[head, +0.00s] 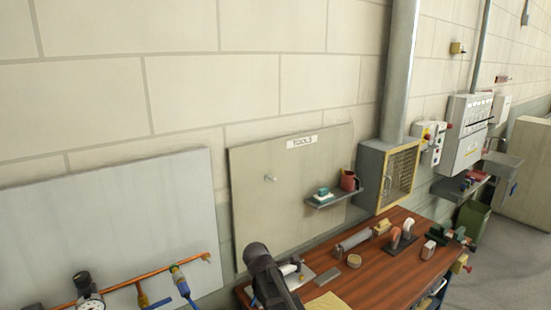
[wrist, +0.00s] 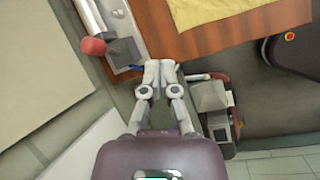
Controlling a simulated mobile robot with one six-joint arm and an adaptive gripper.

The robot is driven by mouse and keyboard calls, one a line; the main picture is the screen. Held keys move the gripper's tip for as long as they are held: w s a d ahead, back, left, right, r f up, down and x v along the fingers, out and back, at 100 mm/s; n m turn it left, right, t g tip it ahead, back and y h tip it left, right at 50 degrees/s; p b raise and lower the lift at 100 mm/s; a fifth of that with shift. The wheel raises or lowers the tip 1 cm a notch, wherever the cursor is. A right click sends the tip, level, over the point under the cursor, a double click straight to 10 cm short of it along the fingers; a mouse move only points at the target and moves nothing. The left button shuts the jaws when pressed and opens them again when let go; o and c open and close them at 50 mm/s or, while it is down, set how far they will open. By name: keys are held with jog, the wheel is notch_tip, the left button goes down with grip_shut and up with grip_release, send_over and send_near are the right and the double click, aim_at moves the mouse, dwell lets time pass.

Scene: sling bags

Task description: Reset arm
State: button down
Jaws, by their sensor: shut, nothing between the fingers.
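My gripper (wrist: 159,64) shows in the middle of the wrist view. Its two pale fingers are together at the tips, with nothing seen between them. It is over the edge of the wooden workbench (wrist: 215,42), beside a grey metal piece with a red round knob (wrist: 93,46). I cannot tell its height above these things. In the head view a dark link of my arm rises at the bottom centre, in front of the near left end of the workbench (head: 405,270). My gripper is not clear in that view.
The bench holds a grey cylinder (head: 352,240), a yellowish sheet (head: 328,301) and several small objects. A tool board (head: 255,212) with a small shelf (head: 334,199) stands behind it. A pale panel (head: 120,215) with gauges and an orange pipe is at left. Floor (head: 505,270) is clear at right.

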jog(key=s+d+f+m+g+y+b, duration=0.1)
jog(key=s+d+f+m+g+b, duration=0.1)
jog(key=s+d+m, duration=0.6)
jog(key=s+d+f+m+g+y+b, duration=0.2)
jog(key=s+d+f+m, duration=0.3)
jog(key=s+d+m, duration=0.4)
jog(key=m+b, duration=0.1)
jog(key=m, duration=0.2)
jog(key=shift+s+f+m+y, duration=0.25)
jog(key=shift+s+m+y, duration=0.05)
dwell(1.0)
jog(key=shift+w+a+f, duration=0.1)
